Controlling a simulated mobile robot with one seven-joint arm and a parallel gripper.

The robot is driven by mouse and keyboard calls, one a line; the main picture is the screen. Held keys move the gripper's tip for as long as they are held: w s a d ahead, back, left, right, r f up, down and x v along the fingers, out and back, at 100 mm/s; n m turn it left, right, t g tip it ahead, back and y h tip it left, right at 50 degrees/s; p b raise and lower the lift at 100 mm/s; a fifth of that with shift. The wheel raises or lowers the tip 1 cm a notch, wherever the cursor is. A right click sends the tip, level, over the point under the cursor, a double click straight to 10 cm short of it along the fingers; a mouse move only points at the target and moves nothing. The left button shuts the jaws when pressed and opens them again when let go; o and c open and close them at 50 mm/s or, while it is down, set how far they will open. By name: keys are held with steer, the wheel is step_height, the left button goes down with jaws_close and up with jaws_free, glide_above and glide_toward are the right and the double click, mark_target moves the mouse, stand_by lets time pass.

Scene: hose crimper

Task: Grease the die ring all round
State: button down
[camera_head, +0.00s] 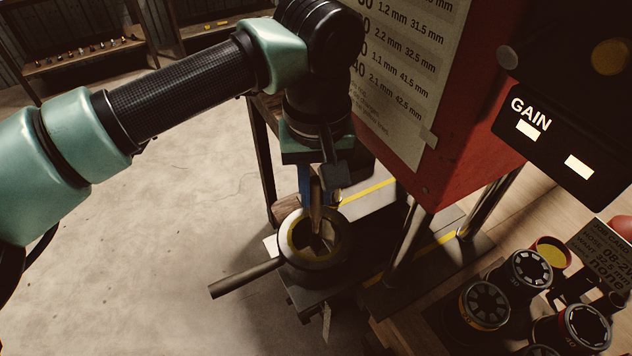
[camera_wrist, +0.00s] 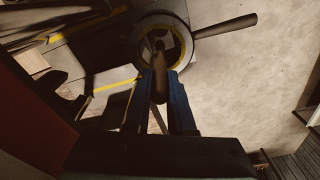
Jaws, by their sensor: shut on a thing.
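The die ring (camera_head: 338,252) sits at the press, a grey round collar with a bar handle (camera_head: 246,276) reaching left. A yellow band shows along its inner rim, clearest on the left. My gripper (camera_head: 314,192) has blue fingers and is shut on a brown-handled brush (camera_wrist: 160,86). The brush points down into the ring's opening. Its tip is dark and partly hidden, so I cannot tell whether it touches the rim.
A red press housing (camera_head: 475,120) with a chart (camera_head: 405,75) stands close right of my arm. Metal posts (camera_head: 407,240) stand beside the ring. At lower right are an open tin of yellow grease (camera_head: 551,254) and several dies (camera_head: 486,304). Floor at left is clear.

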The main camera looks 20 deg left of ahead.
steer(key=shift+s+a, duration=0.1)
steer(key=shift+s+a+b, duration=0.3)
steer(key=shift+s+a, duration=0.45)
steer(key=shift+s, duration=0.2)
steer(key=shift+d, duration=0.1)
steer(key=shift+s+d+b, duration=0.25)
steer(key=shift+d+b, duration=0.05)
steer(key=shift+d, duration=0.2)
